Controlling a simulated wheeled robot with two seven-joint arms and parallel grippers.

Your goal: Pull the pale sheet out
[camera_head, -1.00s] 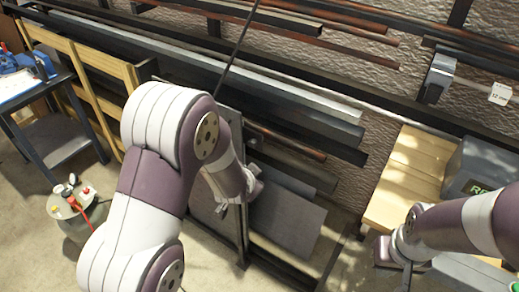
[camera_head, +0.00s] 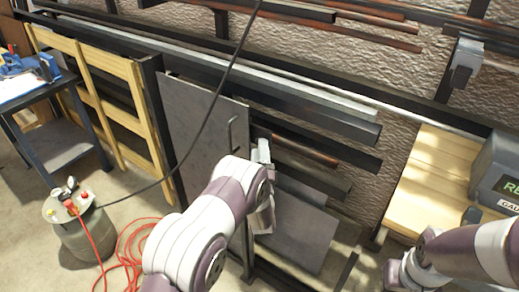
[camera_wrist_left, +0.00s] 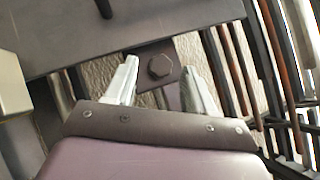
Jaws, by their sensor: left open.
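A large grey sheet (camera_head: 190,115) stands upright in the rack, with a dark handle-like bar near its right edge. Another grey sheet (camera_head: 300,238) lies lower and to the right, partly behind my left wrist. I cannot tell for sure which is the pale one. My left gripper (camera_head: 262,150) is just right of the upright sheet's edge. In the left wrist view, my left gripper (camera_wrist_left: 158,62) is open, with a dark post and bolt showing between its fingers; a grey sheet (camera_wrist_left: 60,40) crosses the top. My right gripper (camera_head: 400,278) is low at the right, its fingers unclear.
Long dark and rusty bars (camera_head: 320,110) lie on the rack above. A wooden bench (camera_head: 425,185) with a grey box (camera_head: 500,165) stands at right.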

